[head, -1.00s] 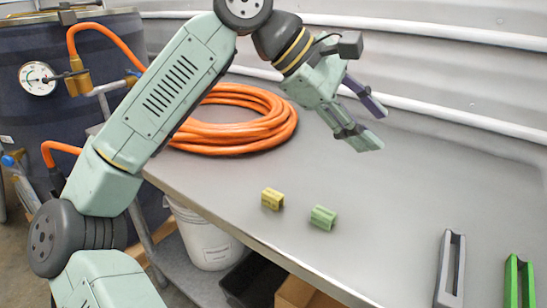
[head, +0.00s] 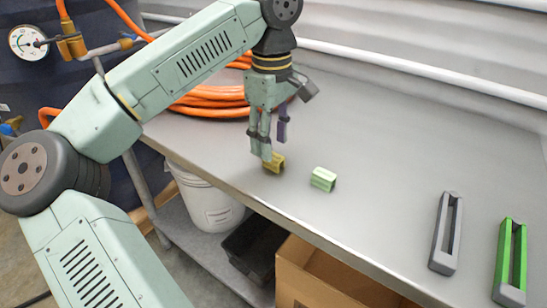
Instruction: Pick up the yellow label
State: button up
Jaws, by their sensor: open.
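The yellow label (head: 276,164) is a small block-like piece on the grey metal table, near its front edge. My gripper (head: 274,150) points down right above and beside it. One fingertip covers part of the label's left side, and the purple-tipped finger is behind it. The jaws are open, with nothing held between them. I cannot tell whether a finger touches the label. A similar light green label (head: 323,179) lies a little to the right, apart from the gripper.
A grey slotted holder (head: 446,233) and a green one (head: 511,262) stand at the right of the table (head: 400,140). A coiled orange hose (head: 205,105) lies behind my arm. Below the front edge are a white bucket (head: 208,205), a black bin and a cardboard box (head: 330,280).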

aim_at(274, 156)
jog(key=f, duration=0.3)
jog(key=shift+d+f, duration=0.2)
jog(key=shift+c, duration=0.2)
jog(key=c, duration=0.8)
